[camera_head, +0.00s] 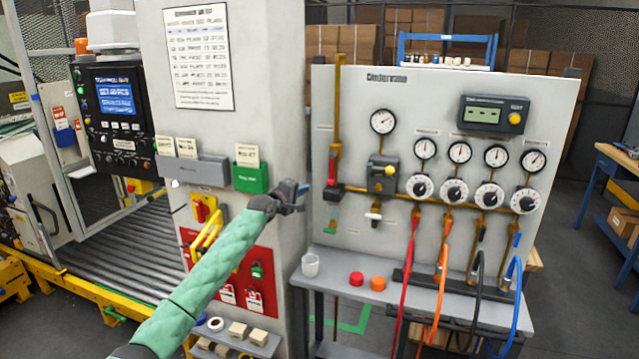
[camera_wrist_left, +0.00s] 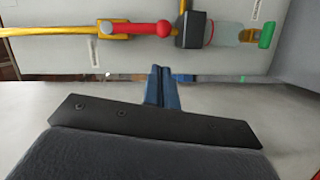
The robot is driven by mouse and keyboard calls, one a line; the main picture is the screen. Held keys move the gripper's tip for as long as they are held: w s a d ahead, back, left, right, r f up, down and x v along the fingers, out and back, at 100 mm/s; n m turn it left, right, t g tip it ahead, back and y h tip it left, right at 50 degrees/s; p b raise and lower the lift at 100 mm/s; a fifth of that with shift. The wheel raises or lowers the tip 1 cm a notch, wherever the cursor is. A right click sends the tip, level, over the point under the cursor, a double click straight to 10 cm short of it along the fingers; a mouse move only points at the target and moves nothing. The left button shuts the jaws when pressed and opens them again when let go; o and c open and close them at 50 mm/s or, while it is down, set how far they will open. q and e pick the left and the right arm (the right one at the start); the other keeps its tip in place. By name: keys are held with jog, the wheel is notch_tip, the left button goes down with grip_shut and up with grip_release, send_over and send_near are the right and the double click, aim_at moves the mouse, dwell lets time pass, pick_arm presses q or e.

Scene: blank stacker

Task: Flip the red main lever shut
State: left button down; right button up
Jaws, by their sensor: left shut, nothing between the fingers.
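The red main lever (camera_head: 332,168) is on the yellow vertical pipe at the left edge of the grey panel. In the left wrist view the lever (camera_wrist_left: 140,29) lies along the pipe, with its round red knob (camera_wrist_left: 163,28) beside a dark block. My left gripper (camera_head: 303,188) is just left of the lever in the head view. Its blue fingers (camera_wrist_left: 165,88) are together and empty, pointing toward the panel near the knob. A gap shows between fingertips and knob in the wrist view. My right gripper is not in view.
A grey column with a green card box (camera_head: 251,176) stands left of the panel. Gauges and black-and-white knobs fill the panel's right. Coloured hoses hang at the right.

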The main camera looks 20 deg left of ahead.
aim_at(332, 169)
pick_arm(q)
jog(key=shift+w, duration=0.1)
